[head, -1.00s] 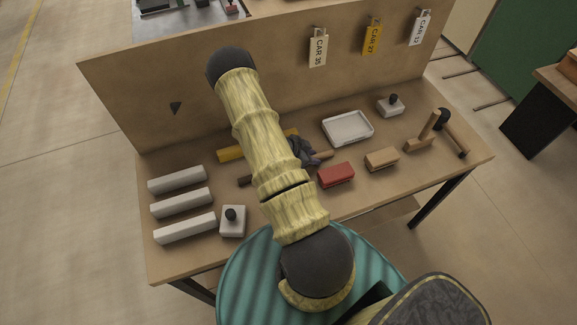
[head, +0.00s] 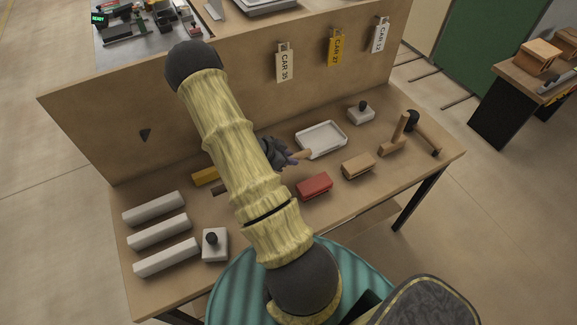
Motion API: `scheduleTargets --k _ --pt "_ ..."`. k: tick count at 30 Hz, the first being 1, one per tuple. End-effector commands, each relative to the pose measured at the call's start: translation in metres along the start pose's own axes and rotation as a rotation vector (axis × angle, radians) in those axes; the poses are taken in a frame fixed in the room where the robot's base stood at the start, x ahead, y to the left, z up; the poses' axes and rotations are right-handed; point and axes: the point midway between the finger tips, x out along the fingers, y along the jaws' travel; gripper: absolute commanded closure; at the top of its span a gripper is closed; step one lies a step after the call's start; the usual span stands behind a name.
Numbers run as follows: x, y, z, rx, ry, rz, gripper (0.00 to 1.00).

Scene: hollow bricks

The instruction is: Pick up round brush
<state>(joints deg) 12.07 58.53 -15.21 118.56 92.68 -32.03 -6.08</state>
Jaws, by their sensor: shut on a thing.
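My gripper (head: 275,152), dark grey, is partly hidden behind my yellow arm, over the middle of the workbench. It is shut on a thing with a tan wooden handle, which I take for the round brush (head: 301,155). The handle sticks out to the right of the fingers, near the white tray. The rest of the brush is hidden by the gripper and arm. It seems to be a little above the bench top, but the gap is hard to tell.
A yellow thing (head: 205,176) lies left of my arm. A back panel carries CAR tags.

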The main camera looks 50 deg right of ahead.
Motion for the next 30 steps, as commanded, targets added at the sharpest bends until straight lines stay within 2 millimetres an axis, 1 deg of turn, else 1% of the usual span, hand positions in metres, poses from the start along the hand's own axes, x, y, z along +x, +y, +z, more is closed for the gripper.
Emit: scheduleTargets --k 1,3,7,30 --pt "-0.006 -0.001 -0.006 0.004 0.000 -0.002 0.99" --pt "-0.012 -0.001 -0.012 0.003 0.001 -0.001 0.99" --pt "-0.018 0.000 -0.018 0.001 0.000 0.000 0.99" --pt "-0.018 0.000 -0.019 0.000 0.001 0.001 0.99"
